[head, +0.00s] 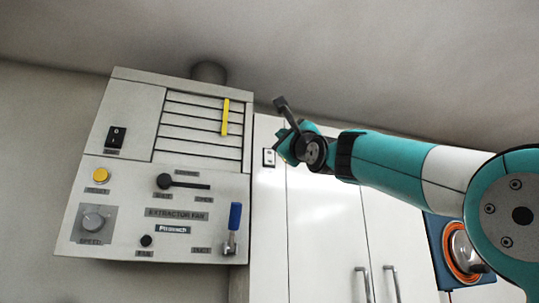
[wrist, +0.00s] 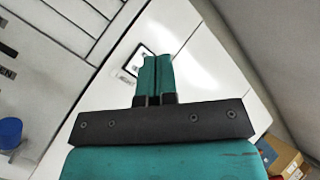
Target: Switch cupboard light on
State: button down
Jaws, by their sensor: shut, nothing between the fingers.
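The cupboard light switch (head: 268,157) is a small white rocker plate with a dark border. It sits high on the white cupboard (head: 325,215), near its left edge. In the wrist view the switch (wrist: 136,58) shows just left of the fingertips and is partly covered by them. My gripper (head: 282,152) is shut and empty, in front of the cupboard just right of the switch in the head view. In the wrist view my gripper's teal fingers (wrist: 155,62) are together. I cannot tell whether they touch the switch, or which way its rocker is set.
Cupboard handles (head: 363,283) are lower down. A cardboard box (wrist: 285,158) shows at the wrist view's lower right.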

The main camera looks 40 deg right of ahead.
jog(key=shift+d+r, duration=0.1)
dwell(0.3)
jog(key=p, duration=0.2)
send_near(266, 153)
notch_tip(266, 153, up, 4)
jog(key=w, duration=0.2)
jog(key=shift+w+f, duration=0.3)
jog(key=shift+w, duration=0.4)
jog(key=shift+w, duration=0.1)
dwell(1.2)
jog(key=shift+w+d, duration=0.1)
jog(key=shift+w, duration=0.2)
jog(key=shift+w+d+f, duration=0.1)
jog(key=shift+w, duration=0.2)
dwell(0.6)
jog(key=shift+s, duration=0.15)
jog(key=shift+s+b, duration=0.3)
jog(key=shift+s, duration=0.25)
